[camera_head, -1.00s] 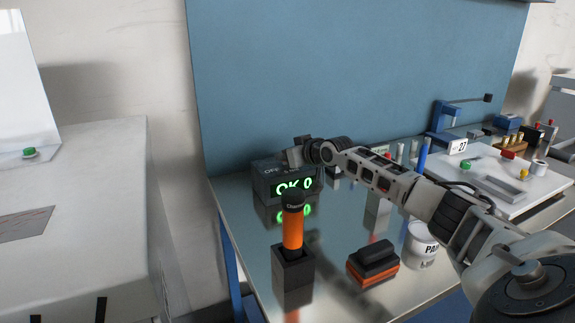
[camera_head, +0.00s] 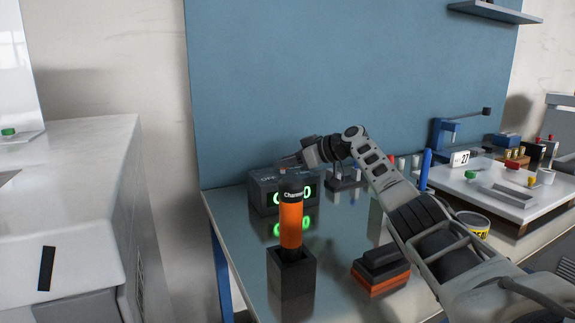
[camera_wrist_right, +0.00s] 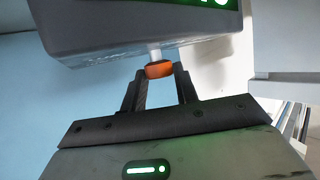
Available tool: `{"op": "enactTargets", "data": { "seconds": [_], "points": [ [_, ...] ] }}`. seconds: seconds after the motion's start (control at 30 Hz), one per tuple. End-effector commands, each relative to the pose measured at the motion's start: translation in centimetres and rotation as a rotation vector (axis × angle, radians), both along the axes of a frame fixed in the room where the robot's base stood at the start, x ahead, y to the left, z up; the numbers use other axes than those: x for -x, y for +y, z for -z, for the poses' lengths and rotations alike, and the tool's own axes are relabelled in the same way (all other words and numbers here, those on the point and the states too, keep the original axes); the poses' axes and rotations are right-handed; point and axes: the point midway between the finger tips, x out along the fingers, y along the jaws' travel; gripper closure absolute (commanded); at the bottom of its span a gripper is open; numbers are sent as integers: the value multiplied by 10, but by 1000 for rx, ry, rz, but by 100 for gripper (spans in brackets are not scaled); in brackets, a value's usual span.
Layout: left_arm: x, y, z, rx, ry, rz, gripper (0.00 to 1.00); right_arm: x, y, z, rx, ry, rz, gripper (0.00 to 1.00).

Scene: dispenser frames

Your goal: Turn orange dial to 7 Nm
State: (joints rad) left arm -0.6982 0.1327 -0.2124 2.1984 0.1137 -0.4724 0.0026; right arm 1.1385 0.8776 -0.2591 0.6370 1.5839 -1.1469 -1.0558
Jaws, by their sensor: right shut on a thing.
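A dark grey box (camera_head: 262,196) with a green lit display (camera_head: 292,195) stands on the table against the blue panel. The display is partly hidden by the orange tool, so its reading cannot be made out fully. In the right wrist view, the orange dial (camera_wrist_right: 159,69) sits on a short pale shaft from the box (camera_wrist_right: 120,30). My right gripper (camera_wrist_right: 161,84) is shut on the dial, one dark finger on each side. In the head view, my right gripper (camera_head: 290,161) is at the box's top, and the dial is hidden. My left gripper is not in view.
A yellow-labelled can (camera_head: 473,223) is partly behind my arm.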

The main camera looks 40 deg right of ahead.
Motion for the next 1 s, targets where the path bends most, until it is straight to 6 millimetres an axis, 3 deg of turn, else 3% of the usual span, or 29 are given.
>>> {"op": "enactTargets", "data": {
  "seconds": [0.5, 0.53, 0.6, 1.0],
  "points": [
    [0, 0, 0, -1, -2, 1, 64, 0, 0, 2, 4, 7, -16, 93],
    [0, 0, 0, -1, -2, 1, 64, 0, 0, 2, 4, 7, -16, 65],
    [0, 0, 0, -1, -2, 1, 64, 0, 0, 2, 4, 6, -15, 48],
    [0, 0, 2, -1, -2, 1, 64, 8, -5, -1, 4, 3, -12, 48]
  ]
}}
